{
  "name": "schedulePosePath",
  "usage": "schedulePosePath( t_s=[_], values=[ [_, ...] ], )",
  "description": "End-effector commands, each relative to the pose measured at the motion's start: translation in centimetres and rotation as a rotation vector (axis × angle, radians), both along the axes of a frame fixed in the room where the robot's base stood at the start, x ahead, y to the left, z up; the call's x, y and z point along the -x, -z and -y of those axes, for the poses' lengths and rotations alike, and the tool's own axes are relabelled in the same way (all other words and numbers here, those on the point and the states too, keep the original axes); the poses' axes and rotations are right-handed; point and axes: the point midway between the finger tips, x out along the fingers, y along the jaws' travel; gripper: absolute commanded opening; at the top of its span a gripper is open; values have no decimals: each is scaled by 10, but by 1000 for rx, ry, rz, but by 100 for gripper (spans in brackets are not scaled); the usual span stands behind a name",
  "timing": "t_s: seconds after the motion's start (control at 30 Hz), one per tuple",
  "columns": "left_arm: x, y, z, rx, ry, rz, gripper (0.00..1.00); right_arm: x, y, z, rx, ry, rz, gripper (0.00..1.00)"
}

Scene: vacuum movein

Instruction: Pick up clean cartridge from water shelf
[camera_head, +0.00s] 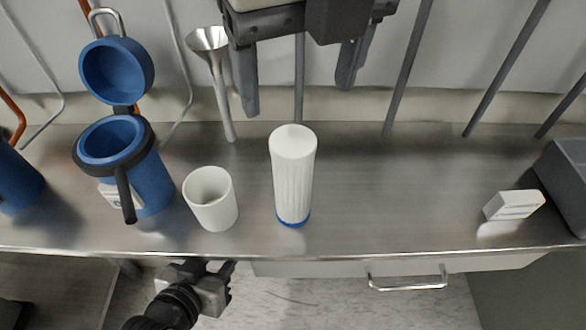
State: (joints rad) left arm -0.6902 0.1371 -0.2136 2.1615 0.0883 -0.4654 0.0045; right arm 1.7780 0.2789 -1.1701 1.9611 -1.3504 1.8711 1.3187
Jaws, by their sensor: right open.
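The clean cartridge (293,170) is a white ribbed cylinder with a blue band at its base. It stands upright on the steel water shelf (410,185). My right gripper (303,95) is at the top of the picture with its two fingers pointing down, wide apart and empty. In the picture it is above the cartridge and does not touch it. My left gripper (222,275) is at the bottom, below the shelf's front edge. Its fingers are too small and dark to read.
A white cup (210,198) stands just left of the cartridge. Farther left is a blue housing (152,185) with its blue lid (117,70) open. A steel funnel (209,42) is behind. A small white box (514,204) lies at right. The shelf between cartridge and box is clear.

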Motion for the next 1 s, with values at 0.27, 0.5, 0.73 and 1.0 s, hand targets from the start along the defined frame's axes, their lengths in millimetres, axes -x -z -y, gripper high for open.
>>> schedulePosePath(
  t_s=[0.27,0.5,0.73,1.0],
  values=[
    [1,1,0,-1,0,-4,36,-4,29,-2,0,0,-2,72],
    [2,-3,-1,-9,1,-8,36,-5,59,-4,0,-1,-8,72],
    [1,0,-1,-15,1,-11,36,-8,80,-6,-2,0,-3,72],
    [-2,-2,-1,-15,2,-3,36,-8,81,-6,-2,0,-3,52]
  ],
)
